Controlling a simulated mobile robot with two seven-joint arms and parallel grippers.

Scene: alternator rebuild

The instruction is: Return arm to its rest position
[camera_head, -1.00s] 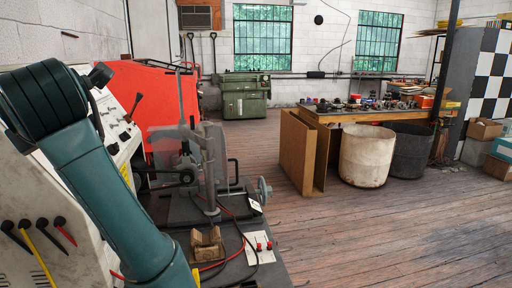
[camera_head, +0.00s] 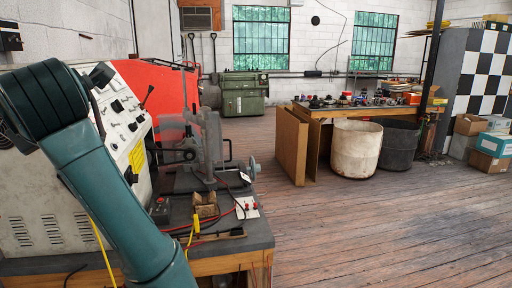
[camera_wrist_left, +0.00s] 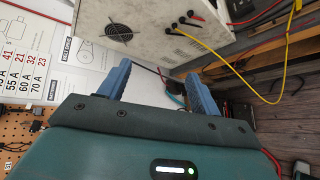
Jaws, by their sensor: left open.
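My left arm (camera_head: 112,190) shows as large teal links across the left of the head view, bent at the shoulder and running down to the bottom edge. Its gripper is outside the head view. In the left wrist view my left gripper (camera_wrist_left: 157,72) has its two blue fingers spread apart with nothing between them. Beyond them are a white panel and a pale machine housing (camera_wrist_left: 155,28) with a fan grille. My right arm and gripper are in neither view.
The test bench (camera_head: 215,245) with its clamp fixture (camera_head: 208,150) stands close to my left arm. Yellow and red leads (camera_wrist_left: 256,92) hang near the housing. A white bin (camera_head: 356,150) and a wooden table (camera_head: 350,110) stand farther off. The wooden floor (camera_head: 390,220) at right is clear.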

